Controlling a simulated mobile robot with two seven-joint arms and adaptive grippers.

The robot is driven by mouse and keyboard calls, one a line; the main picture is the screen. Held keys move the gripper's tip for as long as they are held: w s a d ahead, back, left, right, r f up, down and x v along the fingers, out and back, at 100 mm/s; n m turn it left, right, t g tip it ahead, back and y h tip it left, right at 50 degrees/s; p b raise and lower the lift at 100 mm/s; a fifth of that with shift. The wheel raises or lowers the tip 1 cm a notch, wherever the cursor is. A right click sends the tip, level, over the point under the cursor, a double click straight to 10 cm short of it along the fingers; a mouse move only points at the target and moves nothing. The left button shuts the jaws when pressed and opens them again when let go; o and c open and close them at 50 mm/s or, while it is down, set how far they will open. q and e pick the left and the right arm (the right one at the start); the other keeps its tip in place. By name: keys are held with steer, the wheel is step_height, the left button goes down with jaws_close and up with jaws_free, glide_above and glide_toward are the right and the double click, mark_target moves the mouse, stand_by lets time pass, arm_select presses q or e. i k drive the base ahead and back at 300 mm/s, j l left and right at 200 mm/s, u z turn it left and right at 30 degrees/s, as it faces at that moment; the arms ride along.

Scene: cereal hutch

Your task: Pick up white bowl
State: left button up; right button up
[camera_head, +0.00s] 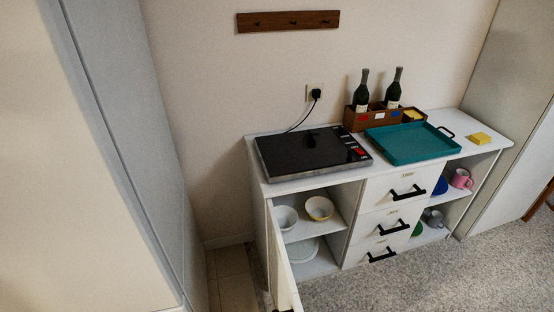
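A white bowl (286,218) stands on the upper shelf inside the left compartment of the white hutch (285,184), close to the open door (284,262). A yellowish cream bowl (319,208) stands to its right on the same shelf. A pale dish (303,250) sits on the lower shelf, partly hidden by the upper shelf and the door. Neither of my grippers shows in this view.
An induction hob (311,151), a teal tray (410,143) and a wooden box (384,116) with two bottles stand on the hutch top. Drawers (393,228) fill the middle. Mugs, including a pink one (461,178), stand in the right shelves. Carpet in front is clear.

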mark_target(286, 216)
steer(key=j+z, duration=0.5)
steer(key=j, duration=0.3)
steer(key=u, duration=0.15)
steer(key=k+l+u, duration=0.2)
steer(key=l, duration=0.3)
steer(key=l+u, duration=0.15)
steer(key=l, duration=0.35)
steer(key=i+l+u, duration=0.1)
steer(key=u, duration=0.25)
steer(key=i+l+u, duration=0.1)
steer(key=l+u, duration=0.25)
steer(key=i+l+u, duration=0.2)
steer(key=l, duration=0.3)
steer(key=k+l+u, duration=0.15)
steer(key=l, duration=0.35)
steer(key=i+l, duration=0.05)
steer(key=i, duration=0.05)
